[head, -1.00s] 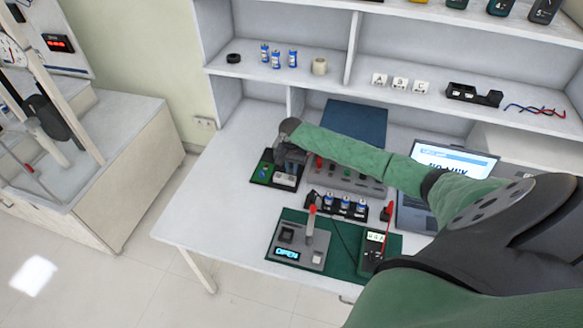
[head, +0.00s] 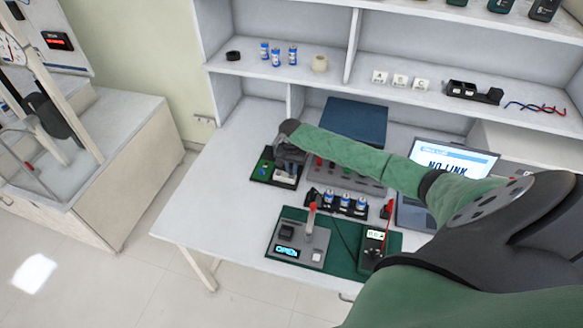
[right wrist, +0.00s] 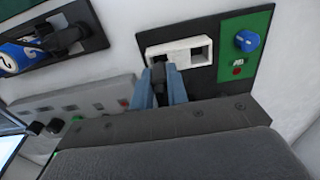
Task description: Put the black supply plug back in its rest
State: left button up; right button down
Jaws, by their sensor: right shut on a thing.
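My right gripper (head: 289,160) reaches down over a dark board at the left end of the grey panel. In the right wrist view its two blue-grey fingers (right wrist: 164,84) are shut on the black supply plug (right wrist: 158,72). The plug's end is at the left opening of the white rest (right wrist: 201,53); I cannot tell how deep it sits. The right opening of the rest is empty. In the head view the rest (head: 286,180) shows just below the gripper, and the plug is hidden there. My left gripper is not in view.
Beside the rest is a green patch with a blue knob (right wrist: 247,40). The grey panel (head: 345,176), a rack of blue cells (head: 345,203) and a green mat (head: 282,259) with a tester are close by. A laptop (head: 450,165) reads NO LINK.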

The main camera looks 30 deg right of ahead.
aim_at(291, 167)
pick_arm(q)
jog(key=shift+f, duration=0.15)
pick_arm(e)
jog(key=shift+f, duration=0.95)
jog(key=c, duration=1.3)
grip_release()
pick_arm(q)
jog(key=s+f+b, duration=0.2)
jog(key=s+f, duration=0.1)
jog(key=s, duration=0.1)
pick_arm(e)
jog(key=shift+w+r, duration=0.1)
jog(key=shift+r, duration=0.7)
notch_tip(291, 167, up, 5)
jog(key=shift+r+b, duration=0.1)
jog(key=shift+b, duration=0.65)
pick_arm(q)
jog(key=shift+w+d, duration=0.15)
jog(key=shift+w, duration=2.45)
pick_arm(e)
jog(key=shift+r, duration=0.5)
